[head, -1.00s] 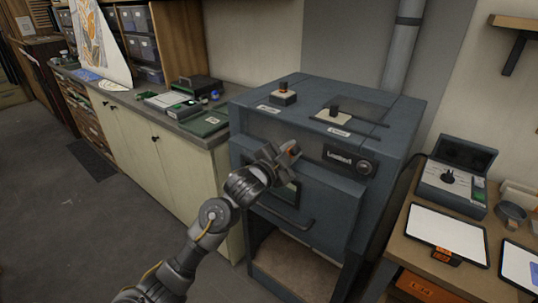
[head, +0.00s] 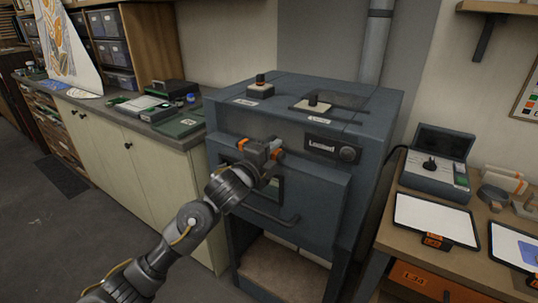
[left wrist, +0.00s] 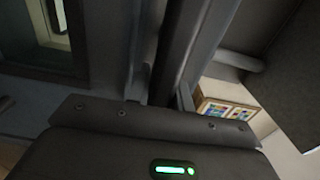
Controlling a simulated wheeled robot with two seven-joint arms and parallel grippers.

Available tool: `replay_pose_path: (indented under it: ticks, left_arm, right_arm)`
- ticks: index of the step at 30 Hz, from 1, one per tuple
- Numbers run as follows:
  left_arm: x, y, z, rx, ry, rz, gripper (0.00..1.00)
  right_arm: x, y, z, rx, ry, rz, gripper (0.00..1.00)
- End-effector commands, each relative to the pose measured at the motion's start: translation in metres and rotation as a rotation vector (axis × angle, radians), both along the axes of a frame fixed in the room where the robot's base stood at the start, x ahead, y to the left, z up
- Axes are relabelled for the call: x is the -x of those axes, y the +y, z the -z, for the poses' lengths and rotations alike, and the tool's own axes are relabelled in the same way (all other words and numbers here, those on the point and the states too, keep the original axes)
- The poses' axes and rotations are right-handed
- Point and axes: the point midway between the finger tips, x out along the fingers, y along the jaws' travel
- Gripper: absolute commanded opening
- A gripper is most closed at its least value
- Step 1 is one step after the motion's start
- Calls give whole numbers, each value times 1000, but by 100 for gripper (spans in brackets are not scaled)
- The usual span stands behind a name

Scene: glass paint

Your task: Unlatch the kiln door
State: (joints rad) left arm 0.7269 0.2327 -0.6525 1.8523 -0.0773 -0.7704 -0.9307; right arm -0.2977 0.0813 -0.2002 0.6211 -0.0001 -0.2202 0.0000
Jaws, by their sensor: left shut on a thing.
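The blue-grey kiln (head: 325,185) stands in the middle of the head view. Its front door has a small window (head: 273,187) and a bar handle (head: 268,217), and looks closed. My left gripper (head: 265,152) is at the upper front of the kiln, above the window, shut on what looks like the latch. In the left wrist view a dark bar (left wrist: 182,45) runs up from my gripper's housing, and the window (left wrist: 57,18) is at upper left. My right gripper is out of view.
A dark panel (head: 326,147) with lettering and a round knob sits right of my gripper. A counter (head: 185,137) with boxes runs left of the kiln. A table (head: 382,243) with tablets and a control box (head: 437,165) stands right. Open floor is at lower left.

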Motion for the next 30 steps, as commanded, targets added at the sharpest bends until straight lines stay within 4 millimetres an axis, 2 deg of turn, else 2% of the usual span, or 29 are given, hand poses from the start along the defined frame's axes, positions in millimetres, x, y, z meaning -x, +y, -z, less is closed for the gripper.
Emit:
replay_pose_path:
  ticks: [17,18,22,30]
  left_arm:
    - [0,-5,2,-32,-13,7,0]
    - [0,-5,2,-32,-13,7,26]
    - [0,-4,2,-31,-12,7,43]
    - [0,-4,2,-27,-13,7,44]
  right_arm:
    - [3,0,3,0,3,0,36]
    - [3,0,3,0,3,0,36]
    - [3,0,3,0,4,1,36]
    - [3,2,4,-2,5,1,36]
